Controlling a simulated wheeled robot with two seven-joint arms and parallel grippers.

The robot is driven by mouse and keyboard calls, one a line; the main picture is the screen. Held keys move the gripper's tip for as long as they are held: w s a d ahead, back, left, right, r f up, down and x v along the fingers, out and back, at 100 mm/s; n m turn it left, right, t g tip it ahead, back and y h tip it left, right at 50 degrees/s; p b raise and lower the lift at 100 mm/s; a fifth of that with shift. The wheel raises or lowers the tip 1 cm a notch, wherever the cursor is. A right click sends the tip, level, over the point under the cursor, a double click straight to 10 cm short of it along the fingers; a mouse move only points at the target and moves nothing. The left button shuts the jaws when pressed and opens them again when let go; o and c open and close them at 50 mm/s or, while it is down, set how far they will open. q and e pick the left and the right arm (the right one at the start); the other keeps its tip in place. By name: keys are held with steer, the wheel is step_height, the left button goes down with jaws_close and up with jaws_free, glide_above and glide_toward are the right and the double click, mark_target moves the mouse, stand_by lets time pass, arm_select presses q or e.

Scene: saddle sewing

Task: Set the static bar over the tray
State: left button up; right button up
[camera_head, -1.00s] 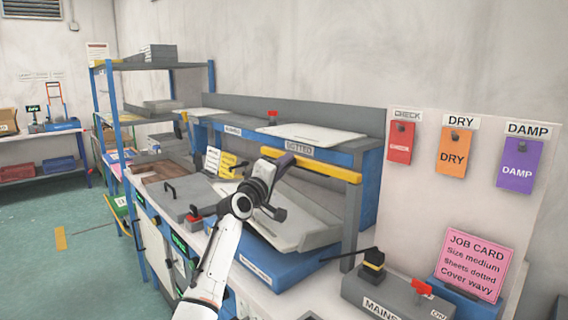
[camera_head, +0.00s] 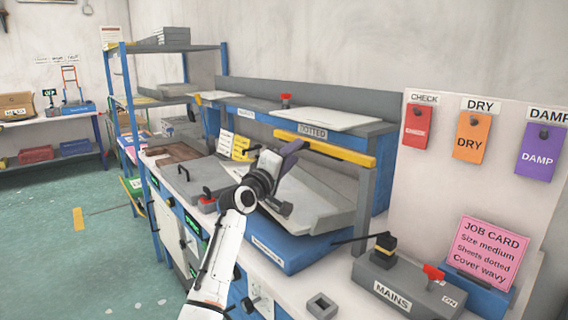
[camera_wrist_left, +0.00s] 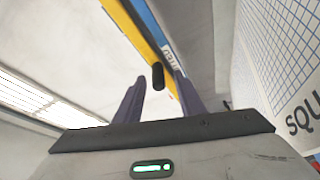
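The yellow static bar (camera_head: 325,148) runs along the front edge of the shelf, above the pale grey tray (camera_head: 318,208) on its blue base. My left gripper (camera_head: 292,150) is at the bar's left end, with a purple finger showing. In the left wrist view the two purple fingers (camera_wrist_left: 160,82) stand apart. A dark knob (camera_wrist_left: 157,76) shows between their tips, in front of the yellow bar (camera_wrist_left: 135,28); a gap is visible on both sides of it. My left arm hides part of the tray. My right gripper is not in view.
A grey lidded box (camera_head: 205,180) stands left of the tray. A grey mains box (camera_head: 405,285) with a red switch stands at the right, near a pink job card (camera_head: 485,253). A small square grey holder (camera_head: 322,305) lies at the front. White sheets (camera_head: 322,119) lie on the shelf.

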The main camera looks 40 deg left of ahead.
arm_select(q)
steer(key=v, duration=0.6)
steer(key=shift+s+d, duration=0.1)
stand_by(0.4)
